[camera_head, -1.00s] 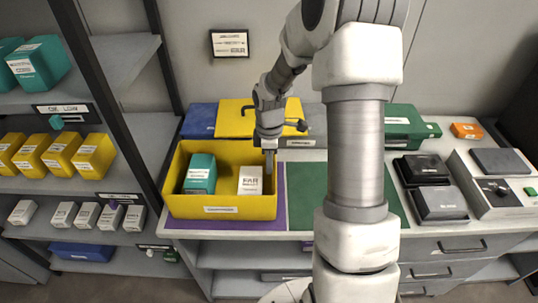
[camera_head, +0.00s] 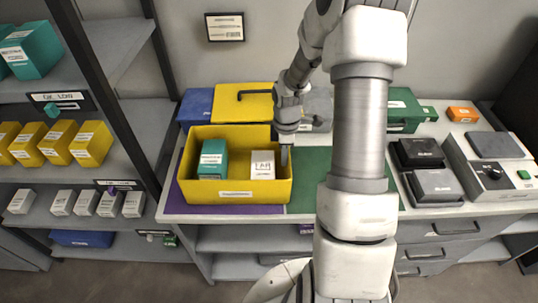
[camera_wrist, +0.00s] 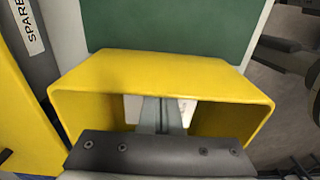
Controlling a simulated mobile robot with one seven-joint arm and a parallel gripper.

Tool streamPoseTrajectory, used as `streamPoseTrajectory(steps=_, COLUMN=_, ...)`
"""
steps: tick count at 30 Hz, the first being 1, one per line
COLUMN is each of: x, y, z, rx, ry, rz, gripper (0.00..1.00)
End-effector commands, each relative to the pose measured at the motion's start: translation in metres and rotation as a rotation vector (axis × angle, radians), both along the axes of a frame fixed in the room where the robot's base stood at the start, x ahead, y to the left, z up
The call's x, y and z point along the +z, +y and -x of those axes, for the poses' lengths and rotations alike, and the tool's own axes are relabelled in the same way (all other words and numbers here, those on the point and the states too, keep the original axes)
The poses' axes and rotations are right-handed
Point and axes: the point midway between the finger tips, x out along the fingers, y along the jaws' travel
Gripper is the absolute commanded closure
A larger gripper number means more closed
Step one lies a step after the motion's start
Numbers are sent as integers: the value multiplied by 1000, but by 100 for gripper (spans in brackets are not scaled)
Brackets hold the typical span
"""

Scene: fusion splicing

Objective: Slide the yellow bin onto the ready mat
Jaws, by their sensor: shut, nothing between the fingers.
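The yellow bin (camera_head: 235,195) sits on the worktop, mostly on the purple mat (camera_head: 190,211), its right end just over the edge of the green mat (camera_head: 310,180). It holds a teal box (camera_head: 213,160) and a white box (camera_head: 262,165). My gripper (camera_head: 284,157) is shut and empty, its fingertips reaching down inside the bin at its right end. In the wrist view the shut fingers (camera_wrist: 160,118) are within the yellow bin (camera_wrist: 160,78), close to its wall, with the green mat (camera_wrist: 170,25) beyond that wall. Whether they touch the wall is unclear.
Behind stand a blue bin (camera_head: 196,106), a yellow lidded case (camera_head: 243,105) and a green case (camera_head: 405,108). Dark devices (camera_head: 420,153) stand right of the green mat, with a grey machine (camera_head: 490,165) beyond. A shelf rack (camera_head: 110,160) is at left. The green mat's visible surface is clear.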

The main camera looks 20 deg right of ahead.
Motion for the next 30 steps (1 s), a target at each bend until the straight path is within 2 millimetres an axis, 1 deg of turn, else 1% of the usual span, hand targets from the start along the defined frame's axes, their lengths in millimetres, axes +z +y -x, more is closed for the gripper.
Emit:
streamPoseTrajectory(steps=1, x=2, y=-14, z=6, rx=-7, ry=2, rz=-1, gripper=100)
streamPoseTrajectory(steps=20, x=3, y=-159, z=67, rx=-6, ry=1, rz=-1, gripper=100)
streamPoseTrajectory(steps=30, x=1, y=-247, z=103, rx=-7, ry=-2, rz=0, gripper=100)
